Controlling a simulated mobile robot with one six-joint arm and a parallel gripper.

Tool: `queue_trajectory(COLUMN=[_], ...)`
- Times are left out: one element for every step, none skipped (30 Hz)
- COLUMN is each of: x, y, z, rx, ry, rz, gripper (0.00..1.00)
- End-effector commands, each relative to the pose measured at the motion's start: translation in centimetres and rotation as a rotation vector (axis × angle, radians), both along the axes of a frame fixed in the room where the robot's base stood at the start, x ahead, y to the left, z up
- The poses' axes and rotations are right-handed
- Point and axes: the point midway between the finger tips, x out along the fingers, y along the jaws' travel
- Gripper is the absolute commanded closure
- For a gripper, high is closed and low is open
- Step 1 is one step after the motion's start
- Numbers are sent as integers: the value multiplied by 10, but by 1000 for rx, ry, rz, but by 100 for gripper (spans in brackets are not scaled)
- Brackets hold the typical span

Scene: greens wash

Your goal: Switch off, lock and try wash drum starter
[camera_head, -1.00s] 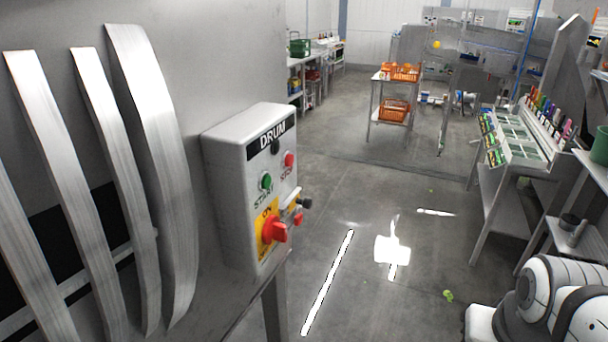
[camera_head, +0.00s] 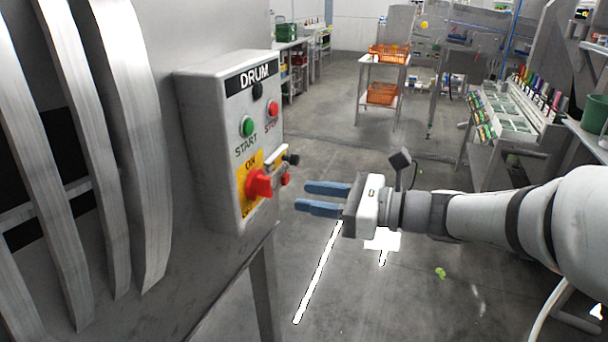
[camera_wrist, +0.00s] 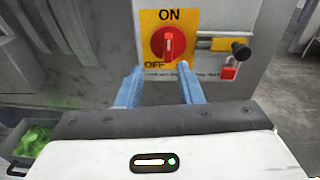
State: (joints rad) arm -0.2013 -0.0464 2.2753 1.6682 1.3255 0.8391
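The wash drum starter (camera_head: 212,150) is a grey box marked DRUM with a green START button (camera_head: 247,126) and a red STOP button (camera_head: 273,108). Its red rotary switch (camera_head: 259,184) sits on a yellow plate; in the wrist view the switch (camera_wrist: 168,44) has its handle upright, towards ON. A red padlock (camera_wrist: 229,72) hangs beside the plate, below a brass-coloured bar and a black knob (camera_wrist: 240,48). My gripper (camera_head: 300,197) is open and empty, its blue fingers pointing at the switch from the right, apart from it. In the wrist view the fingertips lie below the switch.
The slatted metal drum machine (camera_head: 130,140) stands at the left, behind the starter box. A shelf stand with orange crates (camera_head: 383,94) stands at the back. A bench with trays and coloured tags (camera_head: 505,115) is at the right.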

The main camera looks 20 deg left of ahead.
Motion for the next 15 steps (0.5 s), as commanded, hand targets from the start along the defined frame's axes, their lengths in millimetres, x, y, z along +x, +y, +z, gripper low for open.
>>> queue_trajectory(x=[5,8,10,11,12,12,12,12,13,13,13,13,14,14,14], y=[3,4,5,6,8,10,13,17,22,27,31,38,43,48,54], z=[1,2,4,6,6,7,8,8,8,8,8,8,8,8,8], rx=[34,50,65,74,78,81,82,82,81,80,80,80,79,80,80], ry=[31,44,56,64,67,70,70,70,70,69,70,70,69,68,69], rz=[-10,-17,-22,-25,-27,-27,-26,-26,-26,-24,-24,-24,-24,-24,-24], gripper=[67,67,67,67,67,67,67,67,67,67,67,67,67,67,67])
